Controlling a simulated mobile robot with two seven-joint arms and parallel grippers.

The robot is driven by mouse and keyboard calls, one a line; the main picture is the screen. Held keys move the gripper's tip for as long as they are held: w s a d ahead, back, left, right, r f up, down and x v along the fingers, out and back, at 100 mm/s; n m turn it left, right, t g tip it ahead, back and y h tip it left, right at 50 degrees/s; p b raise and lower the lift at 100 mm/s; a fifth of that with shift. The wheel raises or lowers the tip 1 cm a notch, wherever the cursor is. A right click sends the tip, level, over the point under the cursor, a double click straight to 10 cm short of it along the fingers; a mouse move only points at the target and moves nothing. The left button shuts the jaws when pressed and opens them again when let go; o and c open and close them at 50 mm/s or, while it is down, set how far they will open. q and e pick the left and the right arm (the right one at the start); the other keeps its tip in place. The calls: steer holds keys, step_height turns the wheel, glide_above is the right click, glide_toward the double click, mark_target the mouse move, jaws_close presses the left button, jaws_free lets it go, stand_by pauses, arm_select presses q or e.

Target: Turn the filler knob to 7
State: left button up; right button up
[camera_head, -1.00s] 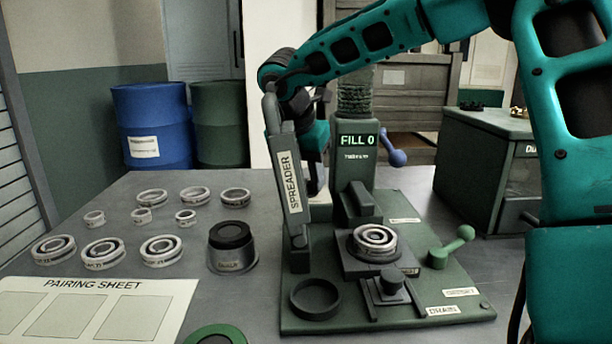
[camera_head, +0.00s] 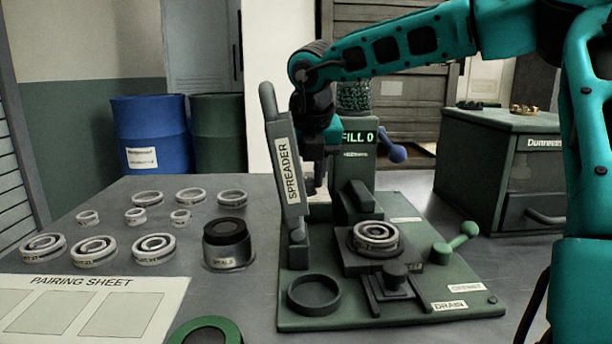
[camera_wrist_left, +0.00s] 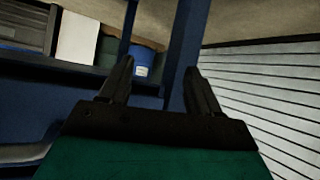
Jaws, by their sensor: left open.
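A blue knob with a ball end (camera_head: 397,153) sticks out from the column's right side. My right arm comes in from the right over the column. Its gripper (camera_head: 318,172) points down between the spreader lever and the column, left of the display and apart from the blue knob. The lever and column partly hide its fingers. My left gripper (camera_wrist_left: 157,72) shows only in the left wrist view, open and empty, away from the machine.
The spreader lever (camera_head: 287,165) stands upright left of the column. A ring set (camera_head: 375,235) sits on the machine's seat. A green ball handle (camera_head: 466,233) is at the right. Several rings, a dark cup (camera_head: 228,243) and a pairing sheet (camera_head: 85,284) lie left.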

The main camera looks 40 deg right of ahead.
arm_select(q)
steer(key=shift+a+f, duration=0.1)
steer(key=shift+f, duration=0.05)
stand_by(0.4)
arm_select(e)
steer(key=o, duration=1)
steer(key=shift+o, duration=0.2)
arm_select(q)
steer(key=p, duration=0.1)
steer(key=a+r+p, duration=0.1)
steer(key=p, duration=0.1)
steer(key=shift+s+r, duration=0.15)
steer(key=shift+r, duration=0.1)
arm_select(e)
steer(key=v, duration=1.3)
arm_select(q)
steer(key=shift+y, duration=0.3)
arm_select(e)
steer(key=shift+s, duration=0.1)
